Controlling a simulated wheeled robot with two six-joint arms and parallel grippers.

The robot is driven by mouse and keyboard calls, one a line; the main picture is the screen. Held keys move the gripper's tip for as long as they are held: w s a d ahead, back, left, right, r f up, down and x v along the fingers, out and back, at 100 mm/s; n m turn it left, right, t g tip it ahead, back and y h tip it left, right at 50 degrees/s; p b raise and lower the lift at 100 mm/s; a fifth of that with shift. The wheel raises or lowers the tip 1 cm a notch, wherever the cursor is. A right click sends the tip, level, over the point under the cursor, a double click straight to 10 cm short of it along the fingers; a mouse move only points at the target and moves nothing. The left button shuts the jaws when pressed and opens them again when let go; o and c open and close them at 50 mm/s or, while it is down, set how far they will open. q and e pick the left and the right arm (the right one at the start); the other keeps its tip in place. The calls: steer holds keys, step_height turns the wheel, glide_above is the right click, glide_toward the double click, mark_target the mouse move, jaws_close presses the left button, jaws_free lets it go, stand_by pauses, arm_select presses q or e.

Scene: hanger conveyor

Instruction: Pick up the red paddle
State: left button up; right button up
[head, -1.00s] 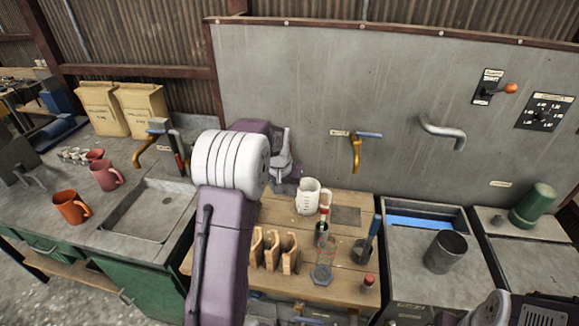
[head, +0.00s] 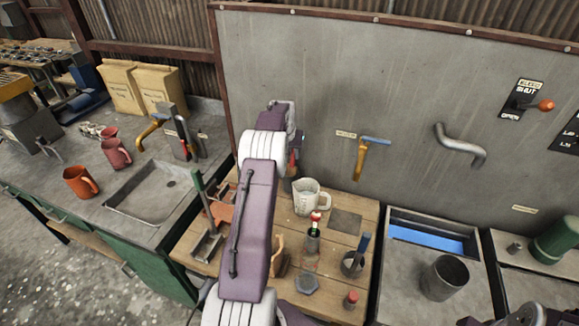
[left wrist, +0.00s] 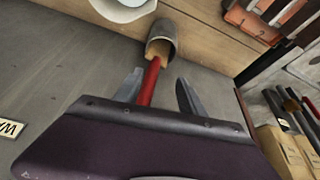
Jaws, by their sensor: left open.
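The red paddle shows as a red handle (left wrist: 150,84) in the left wrist view. Its far end goes into a grey cup (left wrist: 163,38), so its lower part is hidden. In the head view a bit of the red handle (head: 292,163) shows just beside my left gripper, mostly covered by the arm. My left gripper (left wrist: 158,92) is open, with one finger on each side of the handle in the wrist view. I cannot tell whether either finger touches it. Only part of my right arm shows at the lower right; its gripper is out of view.
A white mug (head: 306,197) stands close right of the cup on the wooden bench (head: 345,197). A bottle (head: 313,238) and a pot with a blue-handled tool (head: 352,262) stand nearer. The grey wall panel (head: 400,95) rises behind. A sink (head: 150,195) lies left.

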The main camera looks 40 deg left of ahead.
mark_target(291, 161)
arm_select(q)
steer(key=w+f, duration=0.1)
steer(key=f+p, duration=0.1)
steer(key=w+f, duration=0.1)
steer(key=shift+w+a+p, duration=0.25)
steer(key=shift+w+p, duration=0.05)
steer(key=shift+p, duration=0.1)
steer(key=shift+s+a+f, duration=0.15)
steer(key=shift+s+f, duration=0.3)
steer(key=shift+f, duration=0.3)
steer(key=shift+w+f, duration=0.3)
steer(key=shift+w, duration=0.1)
arm_select(e)
steer(key=shift+w+d+r, duration=0.25)
steer(key=shift+w+r, duration=0.3)
steer(key=shift+r, duration=0.3)
arm_select(q)
steer(key=shift+s, duration=0.25)
arm_select(e)
steer(key=shift+s, duration=0.2)
arm_select(q)
steer(key=shift+w+f, duration=0.15)
arm_select(e)
steer(key=shift+w, duration=0.1)
arm_select(q)
steer(key=shift+c, duration=1.2)
jaws_close()
